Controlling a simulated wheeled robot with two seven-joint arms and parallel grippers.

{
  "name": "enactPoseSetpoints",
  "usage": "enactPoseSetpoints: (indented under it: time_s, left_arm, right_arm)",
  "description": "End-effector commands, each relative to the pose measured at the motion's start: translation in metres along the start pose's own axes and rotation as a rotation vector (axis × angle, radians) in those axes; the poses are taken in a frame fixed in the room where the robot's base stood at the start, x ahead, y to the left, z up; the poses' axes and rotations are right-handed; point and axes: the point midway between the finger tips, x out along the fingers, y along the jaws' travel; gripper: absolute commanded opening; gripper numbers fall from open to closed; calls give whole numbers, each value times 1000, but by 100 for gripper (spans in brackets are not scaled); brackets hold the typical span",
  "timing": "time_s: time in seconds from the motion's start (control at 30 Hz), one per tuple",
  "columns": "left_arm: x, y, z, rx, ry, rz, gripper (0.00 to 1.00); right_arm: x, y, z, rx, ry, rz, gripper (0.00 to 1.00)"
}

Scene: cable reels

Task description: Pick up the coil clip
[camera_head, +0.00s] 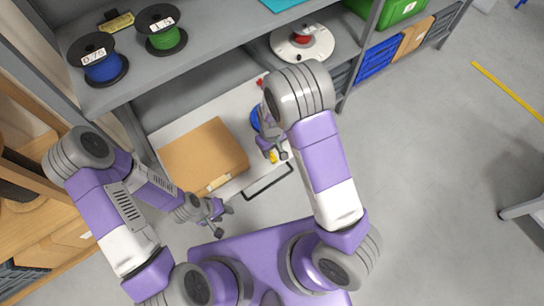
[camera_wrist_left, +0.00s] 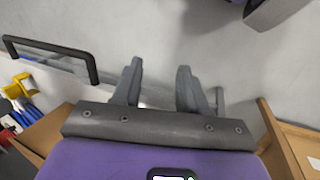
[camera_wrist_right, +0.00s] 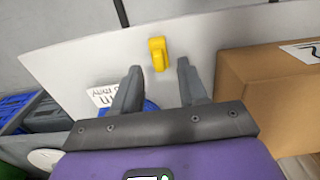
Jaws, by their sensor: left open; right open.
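A small yellow clip (camera_wrist_right: 158,53), which I take for the coil clip, lies on a white surface in the right wrist view. It shows just past the gap between the fingertips of my right gripper (camera_wrist_right: 159,78), which is open with nothing between its fingers. In the head view the clip (camera_head: 273,157) is partly hidden by my right gripper (camera_head: 275,150). A yellow piece also shows at the left edge of the left wrist view (camera_wrist_left: 18,86). My left gripper (camera_head: 218,211) is open and empty beyond the cart's near edge, over the floor (camera_wrist_left: 160,76).
A cardboard box (camera_head: 203,155) stands on the white cart top (camera_head: 190,122), left of the clip. A blue labelled reel (camera_head: 255,119) lies beside my right gripper. A black handle (camera_head: 270,183) sticks out at the near edge. Shelves with reels (camera_head: 163,38) stand behind.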

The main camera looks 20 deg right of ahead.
Motion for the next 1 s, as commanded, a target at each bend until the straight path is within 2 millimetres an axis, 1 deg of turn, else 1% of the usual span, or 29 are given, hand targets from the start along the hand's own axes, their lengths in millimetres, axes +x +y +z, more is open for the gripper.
enactPoseSetpoints:
  time_s: [0.03, 0.1, 0.2, 0.27, 0.47, 0.73, 0.77, 1.0]
  left_arm:
    - [7, -3, 0, 0, 0, 0, 43]
    - [14, -5, -1, 0, 0, 0, 43]
    - [18, -7, -1, 0, 0, 0, 43]
    - [19, -7, -1, 0, 0, 0, 43]
    - [17, -7, -1, 0, 0, 0, 43]
    - [17, -7, -1, 0, 0, 0, 43]
    - [17, -7, -1, 0, 0, 0, 43]
    - [17, -6, -1, 0, 0, 0, 43]
  right_arm:
    - [12, 1, 1, 0, -2, 0, 43]
    - [24, 1, 2, 2, -2, 0, 43]
    - [37, 1, 2, 1, -2, 0, 43]
    - [40, 1, 1, 1, 0, 0, 43]
    - [39, 1, 1, 1, 1, 0, 43]
    - [39, 1, 1, 1, 1, 0, 1]
    - [39, 1, 1, 1, 1, 0, 0]
    - [37, 1, 1, 1, 1, 0, 0]
